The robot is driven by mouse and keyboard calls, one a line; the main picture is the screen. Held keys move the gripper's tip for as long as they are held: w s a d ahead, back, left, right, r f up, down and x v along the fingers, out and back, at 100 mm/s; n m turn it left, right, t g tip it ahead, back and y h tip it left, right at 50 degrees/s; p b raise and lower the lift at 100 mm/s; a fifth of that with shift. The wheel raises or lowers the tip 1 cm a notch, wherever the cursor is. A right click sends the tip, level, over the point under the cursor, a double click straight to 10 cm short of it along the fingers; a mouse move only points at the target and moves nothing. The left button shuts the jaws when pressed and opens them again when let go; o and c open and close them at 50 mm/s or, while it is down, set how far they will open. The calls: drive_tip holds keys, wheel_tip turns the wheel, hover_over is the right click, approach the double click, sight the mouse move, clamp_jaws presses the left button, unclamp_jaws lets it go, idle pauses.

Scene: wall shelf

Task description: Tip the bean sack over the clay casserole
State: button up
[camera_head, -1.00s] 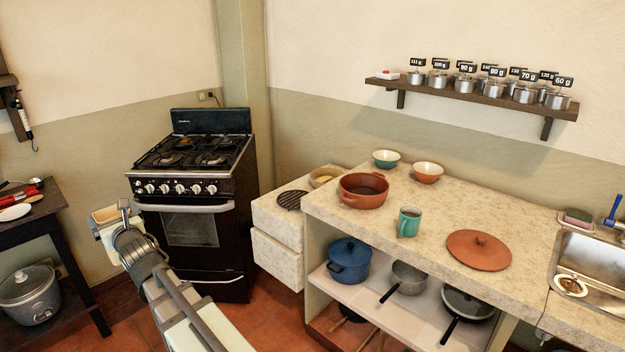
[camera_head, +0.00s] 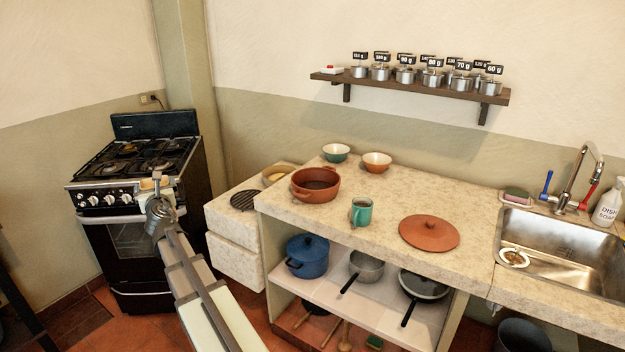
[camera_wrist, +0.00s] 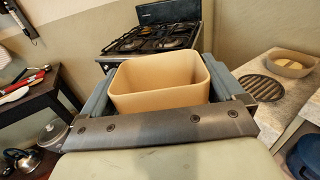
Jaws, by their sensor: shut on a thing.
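The clay casserole (camera_head: 315,184) is a reddish-brown, two-handled pot standing uncovered near the left end of the stone counter. Its clay lid (camera_head: 429,233) lies apart on the counter to the right. My gripper (camera_head: 156,187) is shut on the bean sack (camera_wrist: 158,84), a tan, open-topped, box-like holder. The sack is upright in front of the stove, left of the casserole and away from it. In the wrist view the fingers (camera_wrist: 162,95) grip its two sides. Its inner wall shows; no beans can be made out.
A green mug (camera_head: 361,212) stands just right of the casserole. Two bowls, green (camera_head: 336,152) and orange (camera_head: 376,162), stand behind it. A lower ledge (camera_head: 222,215) with a dark round grate lies left of the counter. The sink (camera_head: 560,245) is at right.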

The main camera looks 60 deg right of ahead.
drive_tip(key=s+d+r+m+g+h, duration=0.1)
drive_tip(key=s+d+m+g+h, duration=0.2)
drive_tip(key=s+d, duration=0.4)
drive_tip(key=s+d+r+m+g+h, duration=0.1)
drive_tip(key=s+d, duration=0.7)
drive_tip(key=d, duration=1.4)
drive_tip(key=s+d+r+m+g+h, duration=0.1)
drive_tip(key=s+d+m+g+h, duration=0.3)
drive_tip(key=d, duration=1.1)
drive_tip(key=s+m+g, duration=0.1)
drive_tip(key=s+g, duration=0.2)
drive_tip(key=shift+s+d+r+h, duration=0.2)
drive_tip(key=shift+s+r+h, duration=0.1)
drive_tip(key=shift+f+m+g, duration=0.1)
drive_tip(key=shift+m+g, duration=0.2)
drive_tip(key=shift+m, duration=0.1)
drive_tip(key=shift+s+d+f+m+t+y, duration=0.25)
drive_tip(key=shift+f+m+y, duration=0.1)
drive_tip(key=shift+m+y, duration=0.75)
drive_tip(key=shift+s+d+f+m+t+y, duration=0.2)
drive_tip(key=shift+f+m+y, duration=0.1)
drive_tip(key=shift+m+y, duration=0.8)
drive_tip(key=shift+s+d+f+m+t+y, duration=0.15)
drive_tip(key=shift+d+f+m+t+y, duration=0.15)
drive_tip(key=shift+m+y, duration=0.75)
drive_tip(key=shift+f, duration=0.15)
drive_tip(key=shift+s+d+f+m+t+y+p, duration=0.15)
drive_tip(key=shift+f+m+t+y+p, duration=0.1)
drive_tip(key=shift+f+m+y+p, duration=0.25)
